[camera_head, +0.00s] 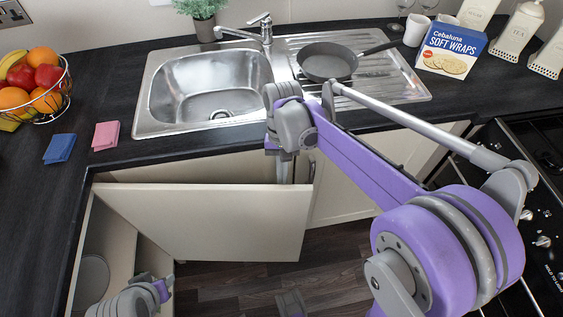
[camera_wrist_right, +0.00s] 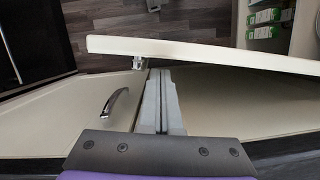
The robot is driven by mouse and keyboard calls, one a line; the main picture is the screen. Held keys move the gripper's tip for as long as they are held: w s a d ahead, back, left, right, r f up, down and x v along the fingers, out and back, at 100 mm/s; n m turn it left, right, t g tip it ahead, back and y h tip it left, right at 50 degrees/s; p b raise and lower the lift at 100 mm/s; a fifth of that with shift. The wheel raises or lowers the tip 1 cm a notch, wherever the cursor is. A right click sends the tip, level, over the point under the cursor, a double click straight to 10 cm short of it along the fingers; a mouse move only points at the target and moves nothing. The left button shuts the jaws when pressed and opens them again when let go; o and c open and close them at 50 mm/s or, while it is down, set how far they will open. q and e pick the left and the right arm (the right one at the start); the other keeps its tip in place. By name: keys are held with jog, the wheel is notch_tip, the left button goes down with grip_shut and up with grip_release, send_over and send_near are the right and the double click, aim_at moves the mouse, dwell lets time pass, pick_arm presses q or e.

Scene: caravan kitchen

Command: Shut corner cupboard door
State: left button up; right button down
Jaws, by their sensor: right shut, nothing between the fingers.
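The corner cupboard door (camera_head: 215,220) is a cream panel standing open, its top edge running below the counter. It also shows edge-on in the right wrist view (camera_wrist_right: 200,50), with a small metal handle (camera_wrist_right: 139,62) on the side facing my gripper. My right gripper (camera_head: 285,172) points down between the door and the counter front, near the door's free end; the door hides its tips in the head view. Its fingers (camera_wrist_right: 160,85) are shut and empty, close to the door face; I cannot tell whether they touch. Part of my left gripper (camera_head: 150,290) shows by the cupboard opening; its fingers are unclear.
The cupboard interior (camera_head: 105,245) is exposed at left. A neighbouring cupboard (camera_wrist_right: 60,115) has a curved handle (camera_wrist_right: 115,103). Above are the dark counter (camera_head: 130,165), sink (camera_head: 212,85) and frying pan (camera_head: 328,62). The stove (camera_head: 535,180) stands at right; floor (camera_head: 235,285) is below.

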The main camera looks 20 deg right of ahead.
jog(key=shift+x, duration=1.85)
